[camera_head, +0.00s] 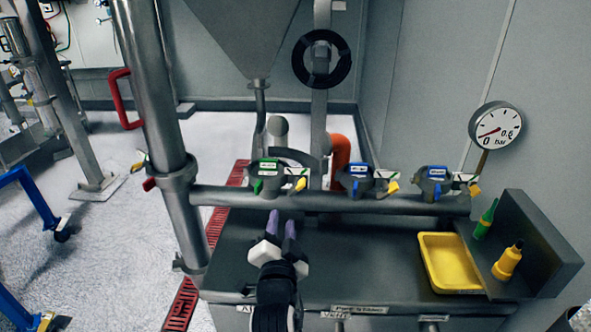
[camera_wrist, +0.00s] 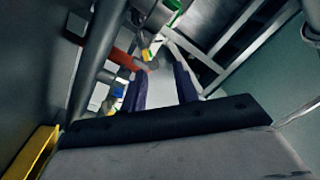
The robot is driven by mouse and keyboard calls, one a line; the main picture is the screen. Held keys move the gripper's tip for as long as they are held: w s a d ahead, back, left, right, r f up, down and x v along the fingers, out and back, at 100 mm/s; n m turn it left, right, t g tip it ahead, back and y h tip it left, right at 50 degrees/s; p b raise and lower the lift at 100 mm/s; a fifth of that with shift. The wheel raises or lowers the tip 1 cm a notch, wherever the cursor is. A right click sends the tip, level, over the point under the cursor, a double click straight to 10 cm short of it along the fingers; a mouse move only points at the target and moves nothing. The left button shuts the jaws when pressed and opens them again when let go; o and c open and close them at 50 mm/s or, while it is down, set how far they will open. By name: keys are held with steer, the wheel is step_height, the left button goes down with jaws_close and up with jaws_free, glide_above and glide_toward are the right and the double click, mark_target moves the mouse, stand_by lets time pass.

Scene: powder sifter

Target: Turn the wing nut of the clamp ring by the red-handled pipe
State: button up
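The thick steel pipe (camera_head: 150,90) with a red handle (camera_head: 120,98) stands at the left in the head view. A clamp ring (camera_head: 177,172) sits around it at the height of the horizontal pipe. A small red piece (camera_head: 150,184), perhaps its wing nut, sticks out at the ring's left side. My gripper (camera_head: 282,220) is to the right of the ring, over the dark bench and in front of the horizontal pipe. Its two purple fingers stand apart with nothing between them, also in the wrist view (camera_wrist: 160,85). I cannot identify the clamp ring in the wrist view.
The horizontal pipe (camera_head: 330,202) carries valves with green (camera_head: 268,175) and blue (camera_head: 362,180) tags. A yellow tray (camera_head: 428,262), green and yellow bottles and a dark block stand at the right. A pressure gauge (camera_head: 495,130) hangs above. A red floor grate (camera_head: 182,306) runs beside the bench.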

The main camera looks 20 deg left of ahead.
mark_target(295, 192)
steer(key=w+f+b, duration=0.1)
steer(key=b, duration=0.3)
steer(key=w+d+f+m+h+b, duration=0.1)
steer(key=w+b, duration=0.1)
steer(key=b, duration=0.3)
steer(key=shift+w+b, duration=0.15)
steer(key=shift+b, duration=0.55)
steer(key=x, duration=1.1)
steer(key=shift+c, duration=0.3)
jaws_close()
